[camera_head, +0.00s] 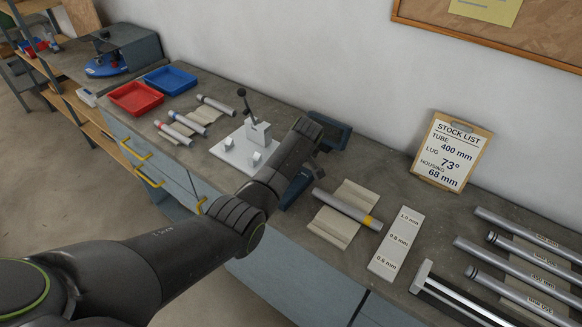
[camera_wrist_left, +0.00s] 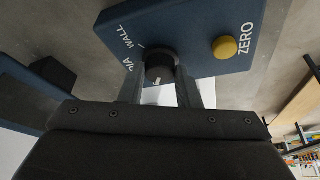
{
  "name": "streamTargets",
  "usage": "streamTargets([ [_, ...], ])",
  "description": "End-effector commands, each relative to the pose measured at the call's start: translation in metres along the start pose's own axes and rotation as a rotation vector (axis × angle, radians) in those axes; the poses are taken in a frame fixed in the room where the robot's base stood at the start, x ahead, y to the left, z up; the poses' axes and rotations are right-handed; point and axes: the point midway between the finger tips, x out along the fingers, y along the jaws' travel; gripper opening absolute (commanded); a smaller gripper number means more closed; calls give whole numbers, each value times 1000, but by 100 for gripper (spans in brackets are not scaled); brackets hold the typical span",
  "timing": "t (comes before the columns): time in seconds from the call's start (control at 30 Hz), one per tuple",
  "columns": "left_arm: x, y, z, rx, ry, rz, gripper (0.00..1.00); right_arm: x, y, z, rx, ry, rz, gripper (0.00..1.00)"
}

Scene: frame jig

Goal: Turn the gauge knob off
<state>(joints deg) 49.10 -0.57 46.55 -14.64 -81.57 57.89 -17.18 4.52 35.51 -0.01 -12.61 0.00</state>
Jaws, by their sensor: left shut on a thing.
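The gauge is dark blue. In the head view its upper part (camera_head: 333,131) shows behind my left wrist, and a lower blue part shows below it. In the left wrist view its face (camera_wrist_left: 195,35) carries the labels DIA and WALL, a yellow ZERO button (camera_wrist_left: 225,47) and a black knob (camera_wrist_left: 159,63) with a white mark. My left gripper (camera_wrist_left: 160,82) has a finger on each side of the knob and is shut on it. In the head view the knob and fingertips are hidden by my arm. My right gripper is in neither view.
Left of the gauge stands a white fixture (camera_head: 236,152) with an upright lever. Red (camera_head: 136,98) and blue (camera_head: 171,79) trays and several tubes lie farther left. Right are a tube on a cloth (camera_head: 331,228), a thickness card (camera_head: 397,243), a stock-list clipboard (camera_head: 452,150) and more tubes.

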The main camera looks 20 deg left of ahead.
Motion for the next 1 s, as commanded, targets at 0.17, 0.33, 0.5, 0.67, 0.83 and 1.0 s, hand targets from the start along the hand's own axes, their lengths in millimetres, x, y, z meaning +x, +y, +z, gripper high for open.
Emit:
streamTargets([
  [0.17,0,1,1,-36,-1,-14,7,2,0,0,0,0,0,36],
  [0.33,0,0,1,-46,-2,-19,7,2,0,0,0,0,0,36],
  [0.5,0,0,1,-47,-2,-19,7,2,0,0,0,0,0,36],
  [0.67,0,0,1,-46,-2,-19,32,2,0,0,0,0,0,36],
  [0.83,0,0,0,-46,-2,-19,51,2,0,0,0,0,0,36],
  [1.0,0,0,0,-46,-2,-19,51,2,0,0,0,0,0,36],
])
